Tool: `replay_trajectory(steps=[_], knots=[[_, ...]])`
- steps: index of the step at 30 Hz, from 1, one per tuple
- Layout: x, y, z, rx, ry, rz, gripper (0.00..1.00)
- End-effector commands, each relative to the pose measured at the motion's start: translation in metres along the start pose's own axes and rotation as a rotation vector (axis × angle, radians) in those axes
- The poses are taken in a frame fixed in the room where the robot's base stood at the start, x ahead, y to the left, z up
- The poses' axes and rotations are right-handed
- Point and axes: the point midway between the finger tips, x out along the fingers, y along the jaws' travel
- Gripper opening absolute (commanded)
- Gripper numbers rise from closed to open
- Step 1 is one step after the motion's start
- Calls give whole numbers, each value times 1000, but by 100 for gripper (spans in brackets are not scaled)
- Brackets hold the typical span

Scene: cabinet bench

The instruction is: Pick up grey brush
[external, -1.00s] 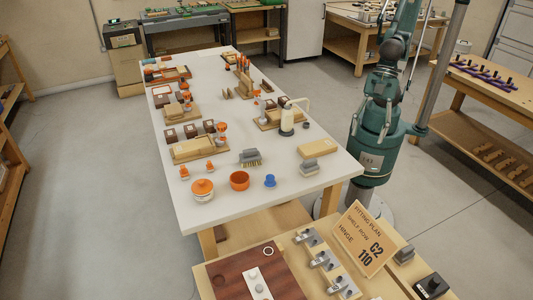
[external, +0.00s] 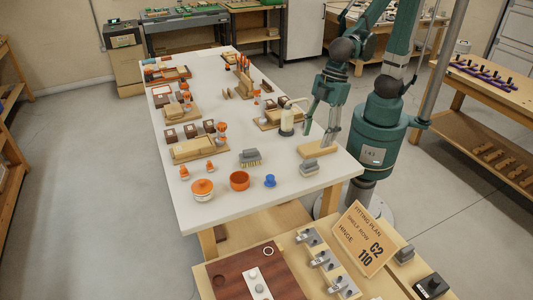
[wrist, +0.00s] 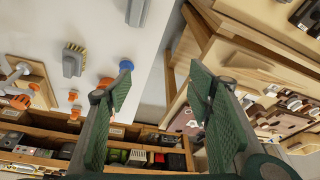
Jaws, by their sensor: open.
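The grey brush (external: 250,157), a grey block-like back with pale yellowish bristles, lies on the white table between the orange bowl and the kettle-like pale item. It also shows in the wrist view (wrist: 72,62), left of my fingers. My gripper (external: 320,130) hangs over the table's right side, to the right of the brush and apart from it. In the wrist view my gripper (wrist: 160,78) has its two green fingers spread wide with nothing between them.
An orange bowl (external: 239,181), an orange-lidded pot (external: 203,190) and a blue knob-like piece (external: 270,181) stand in front of the brush. A grey block (external: 310,168) and a wooden block (external: 318,149) lie to its right. A pale kettle-like item (external: 287,122) stands behind.

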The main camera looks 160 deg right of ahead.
Motion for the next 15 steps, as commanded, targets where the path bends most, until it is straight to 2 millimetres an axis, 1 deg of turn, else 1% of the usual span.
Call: replay_trajectory(steps=[1, 3, 8, 15], knots=[[2, 9, -8, 17, -9, 5, 51], [8, 20, -16, 39, -25, 12, 51], [21, 47, -31, 89, -58, 25, 51], [43, 91, -50, 165, -108, 43, 51]])
